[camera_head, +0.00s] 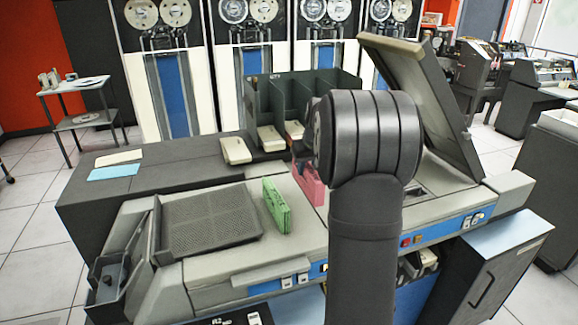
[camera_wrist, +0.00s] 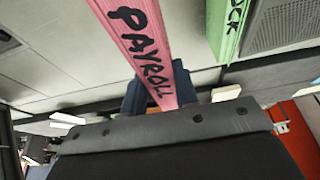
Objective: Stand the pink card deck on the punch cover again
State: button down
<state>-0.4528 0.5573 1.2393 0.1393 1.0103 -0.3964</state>
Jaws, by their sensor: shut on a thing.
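The pink card deck (camera_head: 309,184) is upright on or just above the light grey punch cover (camera_head: 250,262), partly hidden by my arm; I cannot tell whether its base touches. In the wrist view the pink deck (camera_wrist: 146,42) shows its edge marked "PAYROLL". My gripper (camera_wrist: 160,94) is shut on the pink deck, with dark blue fingers at its sides. In the head view my arm hides most of the gripper. A green card deck (camera_head: 277,205) stands upright on the cover to the left of the pink one, apart from it; it also shows in the wrist view (camera_wrist: 228,28).
A perforated grey panel (camera_head: 210,222) lies left of the green deck. A dark divided rack (camera_head: 262,104) and cream card stacks (camera_head: 235,150) stand behind. A raised lid (camera_head: 425,100) is at the right. A blue card pile (camera_head: 113,172) lies at the far left.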

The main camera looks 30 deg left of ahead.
aim_at(308, 186)
jog(key=shift+w+d+f, duration=0.1)
jog(key=shift+w+f, duration=0.05)
jog(key=shift+f, duration=3.45)
jog(key=c, duration=1)
grip_release()
jog(key=shift+c, duration=0.2)
jog(key=v, duration=1.7)
jog(key=shift+d+r, duration=0.1)
jog(key=shift+r, duration=0.05)
